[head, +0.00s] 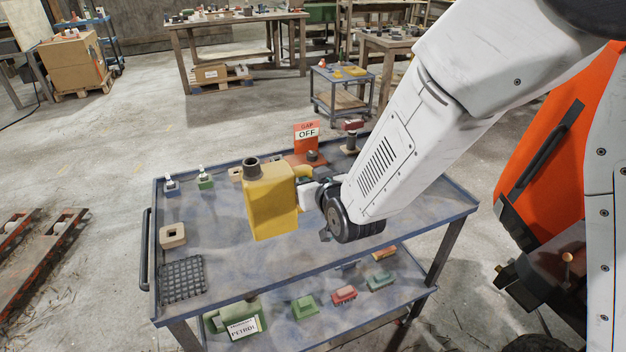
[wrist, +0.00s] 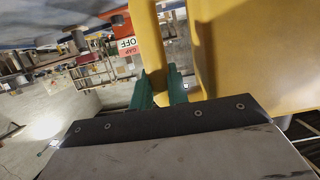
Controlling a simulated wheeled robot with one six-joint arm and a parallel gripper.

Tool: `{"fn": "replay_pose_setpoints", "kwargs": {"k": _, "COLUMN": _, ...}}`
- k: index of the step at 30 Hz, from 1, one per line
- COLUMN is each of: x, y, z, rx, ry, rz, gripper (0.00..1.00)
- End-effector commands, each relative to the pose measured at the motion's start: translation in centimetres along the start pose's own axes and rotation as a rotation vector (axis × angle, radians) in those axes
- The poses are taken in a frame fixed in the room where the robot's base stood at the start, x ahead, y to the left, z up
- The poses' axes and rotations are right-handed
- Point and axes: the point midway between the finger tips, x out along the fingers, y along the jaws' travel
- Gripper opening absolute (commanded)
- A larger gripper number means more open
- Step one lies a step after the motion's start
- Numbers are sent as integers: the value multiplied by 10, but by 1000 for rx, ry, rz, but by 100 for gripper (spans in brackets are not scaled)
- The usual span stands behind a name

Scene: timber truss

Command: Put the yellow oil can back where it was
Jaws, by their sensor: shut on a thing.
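The yellow oil can (head: 270,208) is over the middle of the blue cart's top (head: 225,265) in the head view, roughly upright with its dark round neck at the top left. It appears raised off the surface, though the exact gap is hard to tell. My gripper (head: 312,191) is to its right, at the handle side. In the wrist view the green fingertips (wrist: 160,86) are shut on the can's yellow handle (wrist: 148,45), and the can's body (wrist: 255,60) fills the right side. My gripper and the can hide part of the cart top behind them.
A black grid mat (head: 183,281) and a wooden block with a hole (head: 172,236) lie at the cart's left. The lower shelf holds a green PETROL can (head: 232,318) and several small blocks.

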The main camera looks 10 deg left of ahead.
Motion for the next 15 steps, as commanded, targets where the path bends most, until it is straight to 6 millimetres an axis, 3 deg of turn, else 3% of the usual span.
{"fn": "replay_pose_setpoints", "kwargs": {"k": 6, "x": 6, "y": 0, "z": -2, "rx": 2, "ry": 3, "rz": 3, "gripper": 0}}
{"fn": "replay_pose_setpoints", "kwargs": {"k": 15, "x": 14, "y": -1, "z": 23, "rx": 1, "ry": 0, "rz": 2, "gripper": 0}}
